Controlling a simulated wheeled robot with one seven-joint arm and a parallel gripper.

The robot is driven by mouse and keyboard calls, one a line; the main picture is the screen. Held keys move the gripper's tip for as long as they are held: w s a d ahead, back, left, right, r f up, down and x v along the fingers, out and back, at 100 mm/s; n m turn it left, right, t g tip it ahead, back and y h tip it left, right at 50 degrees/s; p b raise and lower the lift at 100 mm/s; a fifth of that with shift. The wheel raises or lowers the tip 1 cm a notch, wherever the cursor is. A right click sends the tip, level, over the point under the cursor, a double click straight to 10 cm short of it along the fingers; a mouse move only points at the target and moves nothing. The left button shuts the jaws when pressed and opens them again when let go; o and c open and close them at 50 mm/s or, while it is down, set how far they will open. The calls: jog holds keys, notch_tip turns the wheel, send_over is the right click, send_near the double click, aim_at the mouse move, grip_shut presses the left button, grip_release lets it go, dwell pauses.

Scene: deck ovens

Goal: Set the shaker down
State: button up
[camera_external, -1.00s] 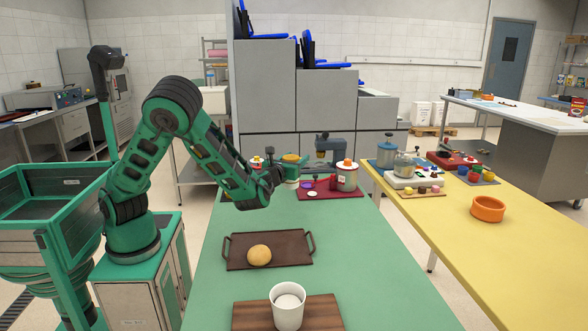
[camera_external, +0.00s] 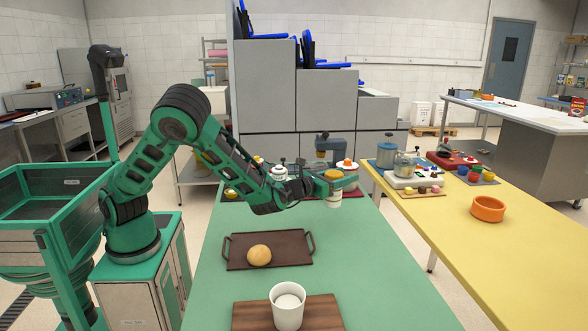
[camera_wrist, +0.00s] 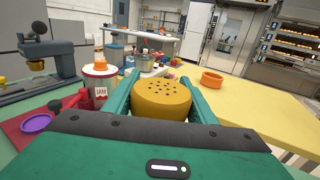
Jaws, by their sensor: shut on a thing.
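The shaker has a white body (camera_external: 334,201) and a yellow-orange lid with several holes. The lid (camera_wrist: 163,98) fills the middle of the wrist view. My gripper (camera_external: 332,183) is shut on the shaker, with a green finger on either side of it. It holds the shaker upright over the far right part of the green table (camera_external: 345,255). In the wrist view my gripper (camera_wrist: 162,101) hides the shaker's body. I cannot tell whether the shaker's base touches the table.
A brown tray (camera_external: 290,262) with a bun and a white cup (camera_external: 288,310) stand nearer. The green table's middle right is clear.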

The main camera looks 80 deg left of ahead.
jog(key=w+d+f, duration=0.2)
jog(key=d+f, duration=0.2)
jog(key=f, duration=0.3)
jog(key=shift+w+d, duration=0.2)
jog(key=o, duration=1.2)
jog(key=shift+f, duration=0.1)
jog(key=v, duration=1.2)
